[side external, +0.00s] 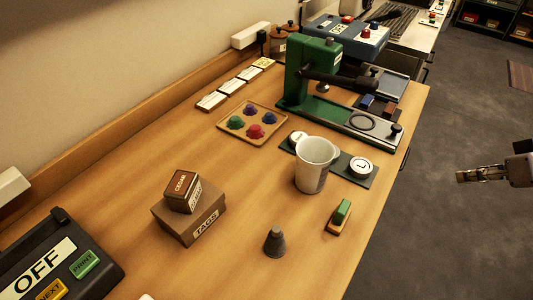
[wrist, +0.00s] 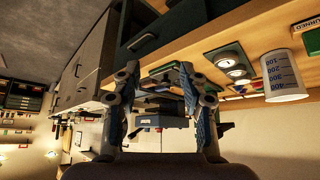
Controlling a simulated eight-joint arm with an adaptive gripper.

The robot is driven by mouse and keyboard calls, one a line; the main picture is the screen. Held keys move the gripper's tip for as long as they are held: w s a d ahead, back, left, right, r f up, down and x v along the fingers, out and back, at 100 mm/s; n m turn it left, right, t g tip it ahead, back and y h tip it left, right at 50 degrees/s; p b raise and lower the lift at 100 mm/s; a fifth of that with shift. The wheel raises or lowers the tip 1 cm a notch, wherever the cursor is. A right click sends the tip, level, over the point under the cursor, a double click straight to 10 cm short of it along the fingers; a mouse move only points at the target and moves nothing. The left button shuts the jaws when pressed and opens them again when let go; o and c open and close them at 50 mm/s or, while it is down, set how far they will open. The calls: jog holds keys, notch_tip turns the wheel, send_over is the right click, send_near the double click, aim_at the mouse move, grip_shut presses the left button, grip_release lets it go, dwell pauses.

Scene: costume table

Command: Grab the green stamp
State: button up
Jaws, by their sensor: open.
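The green stamp (side external: 341,212) has a green grip on a light wooden base. My gripper (side external: 459,176) is open and empty, over the floor to the right of the table, well apart from the stamp. In the wrist view its two fingers (wrist: 159,85) are spread with nothing between them. A cut-off green piece at the right edge of that view may be the stamp (wrist: 314,42).
The mug and a dark mat with round pieces (side external: 361,165) stand behind the stamp. A grey cone-shaped weight (side external: 275,241) is to its left. The table edge beside the stamp is clear.

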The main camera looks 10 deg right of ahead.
jog(key=n+g, duration=0.7)
jog(key=n, duration=2)
send_near(344, 206)
jog(key=shift+a+f, duration=0.1)
jog(key=shift+a, duration=0.05)
jog(key=shift+f, duration=5.3)
grip_shut()
